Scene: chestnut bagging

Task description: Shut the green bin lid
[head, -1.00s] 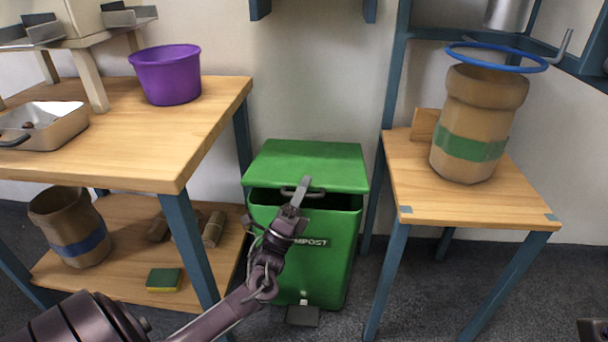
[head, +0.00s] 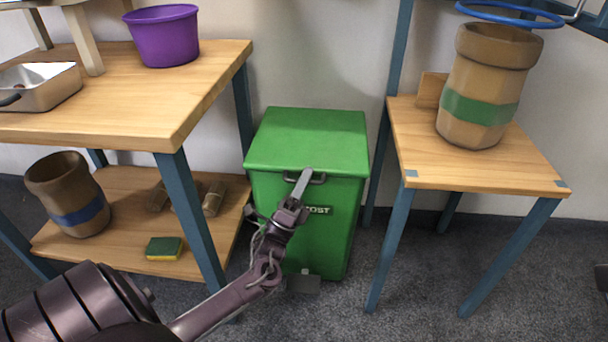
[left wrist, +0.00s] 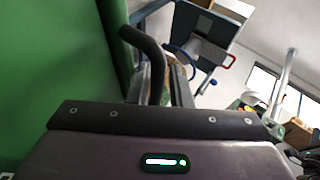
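The green bin (head: 318,225) stands on the floor between the two tables. Its green lid (head: 310,140) lies down on the bin, with no dark gap showing at the front. A dark handle (head: 318,180) is on the lid's front edge. My left gripper (head: 304,182) is at this handle, in front of the bin. In the left wrist view the dark handle (left wrist: 148,50) runs down to the grey fingers, beside the green surface. Whether the fingers are clamped on it is unclear. Only a dark sliver, possibly of my right arm, shows at the head view's right edge.
A wooden table (head: 130,105) with a purple bucket (head: 163,36) and a metal pan stands at left. Its lower shelf holds a pot (head: 68,195) and a sponge (head: 164,248). A smaller table (head: 470,170) with a green-banded pot (head: 482,105) stands at right.

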